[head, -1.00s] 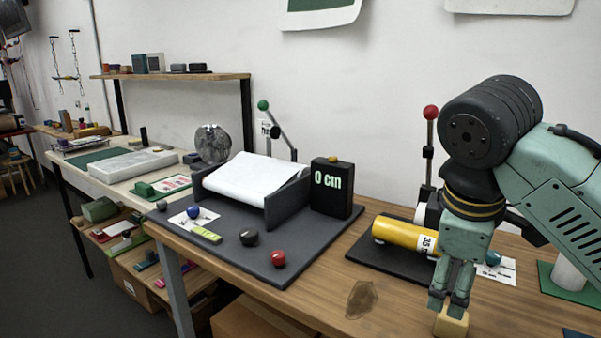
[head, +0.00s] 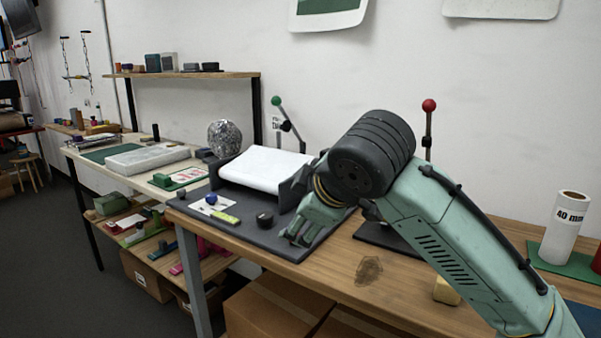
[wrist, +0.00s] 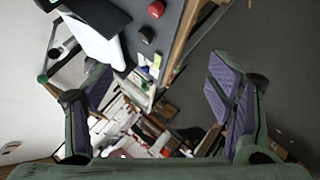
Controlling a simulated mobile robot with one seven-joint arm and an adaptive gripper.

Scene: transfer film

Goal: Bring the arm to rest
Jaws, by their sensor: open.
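My arm reaches across the workbench from the lower right in the head view. My gripper (head: 298,236) is over the front right part of the dark grey machine base (head: 272,240), and it hides the red knob and the display box there. In the wrist view my gripper (wrist: 165,95) has its purple-padded fingers wide apart with nothing between them. The red knob (wrist: 156,9) and a black knob (wrist: 147,34) show beyond the fingers at the top.
A white film sheet (head: 262,166) lies on the machine. A green-knobbed lever (head: 277,101) and a red-knobbed lever (head: 429,105) stand behind. A pale wooden block (head: 446,291) sits below my arm. A white roll marked 40 mm (head: 564,225) stands at right on a green mat (head: 585,268).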

